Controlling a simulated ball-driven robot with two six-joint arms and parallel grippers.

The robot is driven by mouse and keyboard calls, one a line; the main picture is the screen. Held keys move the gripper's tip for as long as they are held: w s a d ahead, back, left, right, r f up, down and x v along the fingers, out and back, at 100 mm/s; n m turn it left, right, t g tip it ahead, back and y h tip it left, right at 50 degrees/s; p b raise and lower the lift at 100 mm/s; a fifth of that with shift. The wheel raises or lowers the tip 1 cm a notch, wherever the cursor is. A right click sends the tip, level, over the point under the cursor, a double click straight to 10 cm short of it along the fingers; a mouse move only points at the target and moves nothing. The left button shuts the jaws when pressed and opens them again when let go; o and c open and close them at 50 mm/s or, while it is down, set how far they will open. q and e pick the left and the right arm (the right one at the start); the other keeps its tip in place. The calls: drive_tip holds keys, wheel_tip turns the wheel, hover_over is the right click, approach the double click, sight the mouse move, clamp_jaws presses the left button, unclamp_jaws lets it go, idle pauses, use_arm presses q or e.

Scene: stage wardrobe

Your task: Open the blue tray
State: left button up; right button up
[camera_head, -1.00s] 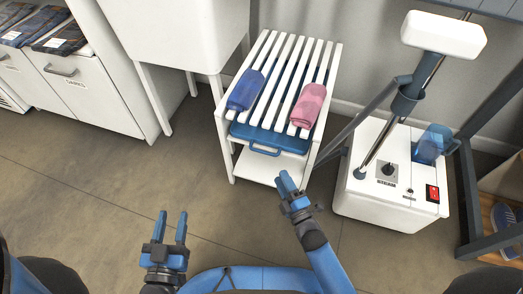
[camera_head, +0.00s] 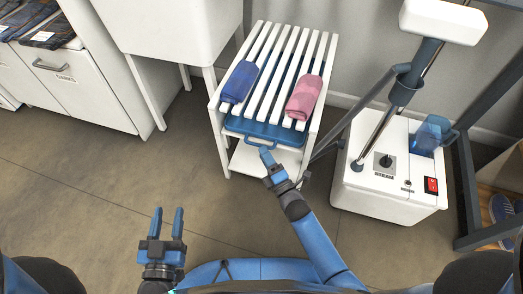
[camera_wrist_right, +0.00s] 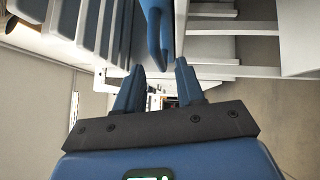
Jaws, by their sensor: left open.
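The blue tray (camera_head: 268,129) sits under the white slatted top of a small rack, with its front handle (camera_head: 262,145) facing me. The tray looks closed, its front near the rack's front edge. My right gripper (camera_head: 267,157) is just in front of the handle. In the right wrist view the fingers (camera_wrist_right: 158,75) are apart and the blue handle (camera_wrist_right: 158,45) lies just beyond the tips, in line with the gap; I cannot tell whether they touch. My left gripper (camera_head: 168,222) is open and empty over the floor, far from the rack.
A rolled blue towel (camera_head: 239,82) and a rolled pink towel (camera_head: 304,97) lie on the slatted rack (camera_head: 272,62). A white steamer (camera_head: 388,180) stands close on the right. White cabinets (camera_head: 95,85) are at the left. The floor in front is clear.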

drive_tip(key=shift+b+x, duration=0.3)
drive_tip(key=shift+x, duration=1.25)
drive_tip(key=shift+c, duration=0.3)
clamp_jaws()
